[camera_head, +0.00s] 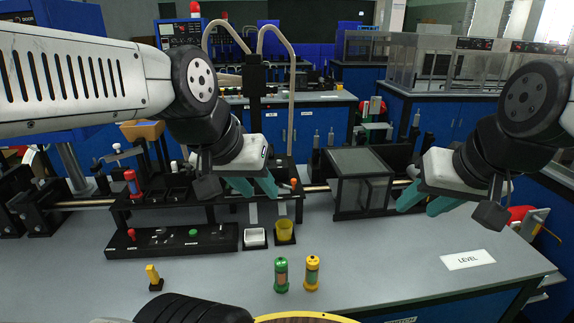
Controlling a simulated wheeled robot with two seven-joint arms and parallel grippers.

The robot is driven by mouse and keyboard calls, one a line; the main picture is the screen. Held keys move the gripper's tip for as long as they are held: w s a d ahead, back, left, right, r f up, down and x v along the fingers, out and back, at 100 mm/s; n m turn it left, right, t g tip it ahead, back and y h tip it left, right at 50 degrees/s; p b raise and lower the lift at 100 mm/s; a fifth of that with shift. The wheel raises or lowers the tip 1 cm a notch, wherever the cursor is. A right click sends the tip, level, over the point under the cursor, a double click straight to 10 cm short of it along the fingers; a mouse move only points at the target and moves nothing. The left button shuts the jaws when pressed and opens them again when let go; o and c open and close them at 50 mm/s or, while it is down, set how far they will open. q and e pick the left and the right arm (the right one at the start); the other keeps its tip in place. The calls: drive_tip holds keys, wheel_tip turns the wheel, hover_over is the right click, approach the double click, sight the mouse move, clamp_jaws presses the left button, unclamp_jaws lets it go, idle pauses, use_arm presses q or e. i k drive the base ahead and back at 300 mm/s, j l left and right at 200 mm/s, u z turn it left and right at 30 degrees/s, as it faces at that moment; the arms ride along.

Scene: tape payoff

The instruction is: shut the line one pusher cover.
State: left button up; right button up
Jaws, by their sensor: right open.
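A dark-framed box with clear panels (362,182) stands on the bench between my grippers. It looks like the pusher cover, but no label on it is readable. Whether it is fully shut is hard to tell. My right gripper (426,201) is just right of the box, its teal fingers apart and empty. My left gripper (254,186) is left of the box, over the black station, with its teal fingers apart and nothing visible between them.
A white tray (255,237) and a yellow cup (285,229) stand below my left gripper. A green cylinder (281,275) and a yellow cylinder (312,273) stand near the front. A LEVEL card (467,260) lies at right. The bench before the box is clear.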

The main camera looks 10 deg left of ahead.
sight(189, 173)
drive_tip(key=u, duration=1.25)
